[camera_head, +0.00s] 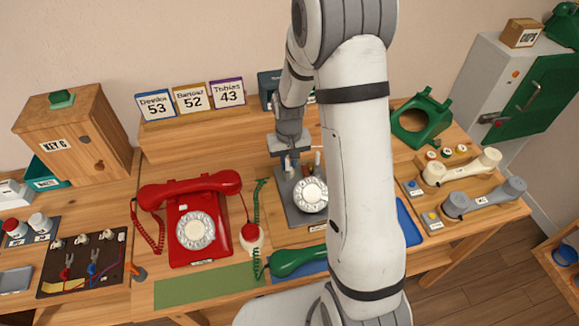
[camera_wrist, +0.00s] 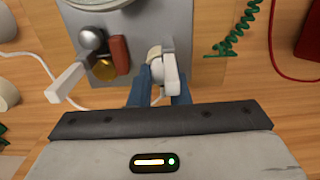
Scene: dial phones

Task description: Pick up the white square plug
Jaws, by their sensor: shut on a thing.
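My gripper (camera_head: 290,164) is over the back left part of a grey panel (camera_head: 287,207) in the head view. In the wrist view, its blue fingers (camera_wrist: 160,86) are shut on a small white piece, which I take for the white square plug (camera_wrist: 170,68). A rounded pale part shows beside the plug, between the fingers. The plug is over or on the grey panel (camera_wrist: 145,20); I cannot tell whether it is clear of it. The fingers hide its lower part.
On the panel beside the fingers are a red block (camera_wrist: 120,54), a brass disc (camera_wrist: 104,70) and a grey knob (camera_wrist: 92,38). A white lever (camera_wrist: 68,83) sticks out nearby. A red telephone (camera_head: 188,222) stands left, a green handset (camera_head: 298,260) in front. My arm hides the table's middle right.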

